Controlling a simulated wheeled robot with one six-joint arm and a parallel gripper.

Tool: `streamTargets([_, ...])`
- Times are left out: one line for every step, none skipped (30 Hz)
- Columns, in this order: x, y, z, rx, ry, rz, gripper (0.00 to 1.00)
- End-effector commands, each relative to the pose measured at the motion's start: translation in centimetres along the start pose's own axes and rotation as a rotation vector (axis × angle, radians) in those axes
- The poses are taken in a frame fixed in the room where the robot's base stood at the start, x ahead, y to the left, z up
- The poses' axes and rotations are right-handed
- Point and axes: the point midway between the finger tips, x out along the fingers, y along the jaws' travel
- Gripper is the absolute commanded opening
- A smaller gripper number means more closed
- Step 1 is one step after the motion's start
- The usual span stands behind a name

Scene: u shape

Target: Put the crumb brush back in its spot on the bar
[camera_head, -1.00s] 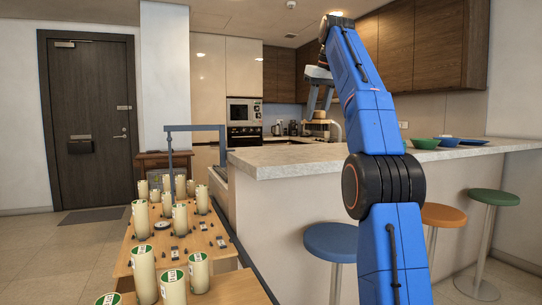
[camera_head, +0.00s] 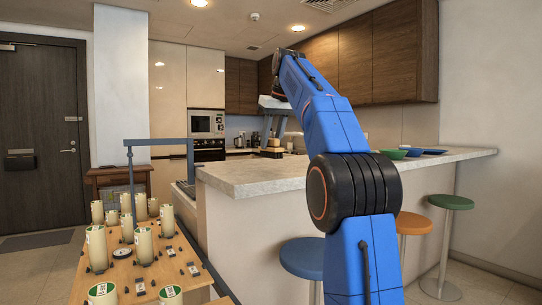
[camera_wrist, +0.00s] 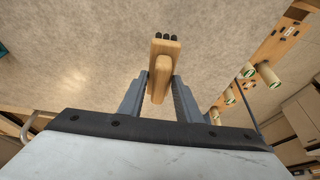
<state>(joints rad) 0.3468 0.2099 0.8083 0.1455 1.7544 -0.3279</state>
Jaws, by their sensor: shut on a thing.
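The crumb brush (camera_wrist: 162,68) is a pale wooden block with a handle and dark bristle tips. My gripper (camera_wrist: 160,90) is shut on it in the wrist view, with one grey finger on each side. In the head view my gripper (camera_head: 273,132) hangs over the far part of the bar (camera_head: 250,177), and the brush (camera_head: 272,153) shows small and tan below the fingers. The bar's pale speckled top fills the middle of the wrist view (camera_wrist: 90,75). I cannot tell whether the brush touches the top. No marked spot is clear.
A wooden cart (camera_head: 140,275) with several pale cylinders stands left of the bar. Green (camera_head: 392,154) and blue (camera_head: 432,152) dishes sit on the bar's right part. Blue (camera_head: 302,258), orange (camera_head: 412,223) and green (camera_head: 449,202) stools stand in front.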

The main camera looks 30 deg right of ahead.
Motion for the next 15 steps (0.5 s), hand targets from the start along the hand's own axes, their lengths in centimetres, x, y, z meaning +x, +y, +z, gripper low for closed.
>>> streamTargets([0.4, 0.0, 0.2, 0.0, -0.001, 0.0, 0.07])
streamTargets([0.6, 0.0, 0.3, 0.0, -0.001, 0.0, 0.07])
streamTargets([0.8, 0.0, 0.4, 0.0, 0.0, 0.0, 0.07])
streamTargets([1.0, 0.0, 0.4, 0.0, 0.0, 0.0, 0.07])
streamTargets([1.1, 0.0, 0.4, 0.001, 0.0, 0.0, 0.07])
streamTargets([1.2, 0.0, 0.5, 0.001, -0.001, 0.0, 0.07])
streamTargets([1.4, 0.0, 0.6, 0.001, -0.001, 0.0, 0.07])
streamTargets([1.5, 0.0, 0.6, 0.001, -0.001, 0.0, 0.07])
streamTargets([1.8, 0.0, 0.8, 0.001, -0.001, 0.0, 0.07])
streamTargets([2.0, 0.0, 0.9, 0.001, 0.0, 0.0, 0.07])
streamTargets([2.3, 0.0, 1.1, 0.001, 0.0, 0.0, 0.07])
streamTargets([2.8, 0.0, 1.2, 0.001, -0.001, 0.0, 0.07])
streamTargets([3.1, 0.0, 1.4, 0.001, -0.001, 0.0, 0.07])
streamTargets([3.5, 0.0, 1.5, 0.001, -0.002, -0.001, 0.07])
streamTargets([3.8, 0.0, 1.6, 0.001, -0.001, 0.0, 0.07])
